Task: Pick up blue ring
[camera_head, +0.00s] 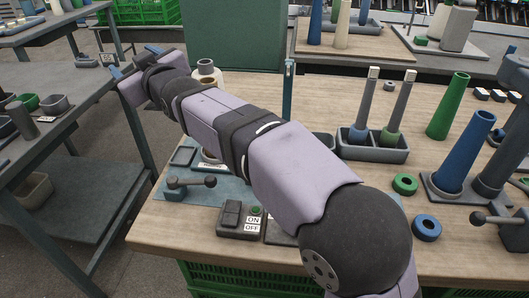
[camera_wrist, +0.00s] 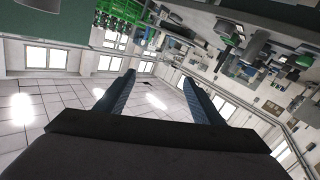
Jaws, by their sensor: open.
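The blue ring (camera_head: 427,228) lies flat on the wooden table near its front edge, right of my arm's large dark joint. My gripper (camera_wrist: 160,85) is open in the wrist view, with its two dark blue fingers apart and nothing between them. In the head view my gripper (camera_head: 133,62) is at the upper left, at the far end of my arm, well away from the ring. The ring does not show in the wrist view.
A green ring (camera_head: 404,184) lies just behind the blue ring. A tall blue cone (camera_head: 467,152) stands to the right, with a green cone (camera_head: 447,106) behind. A grey tray (camera_head: 372,152) holds two spindles. A switch box (camera_head: 241,219) sits at the front.

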